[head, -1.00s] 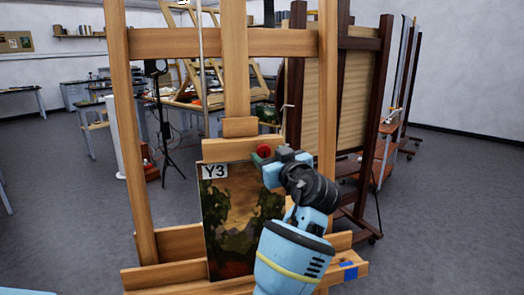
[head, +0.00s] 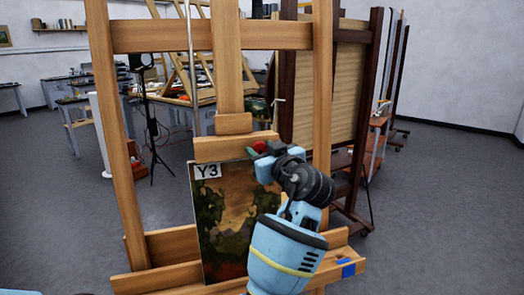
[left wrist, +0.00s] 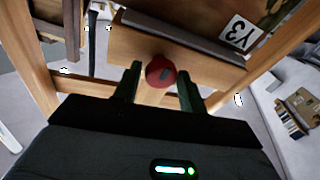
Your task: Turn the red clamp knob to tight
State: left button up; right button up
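The red clamp knob (head: 259,147) is round and sits on the wooden clamp block (head: 215,149) above the painting marked Y3 (head: 222,225) on an easel. My left gripper (head: 266,150) is at the knob and hides part of it in the head view. In the left wrist view the knob (left wrist: 160,72) lies between the tips of my left gripper's two dark fingers (left wrist: 160,86). A dark mark shows on the knob's face. The fingers stand apart, with a gap at the left finger; contact at the right one is unclear. My right gripper is not in view.
The easel's right upright (head: 322,90) stands close beside my left arm. The easel's lower ledge (head: 160,280) runs under the painting, with a blue patch (head: 348,270) at its right end. A dark easel (head: 370,90) stands behind. Floor at the right is clear.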

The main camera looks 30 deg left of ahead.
pick_arm(q)
jog(key=c, duration=0.6)
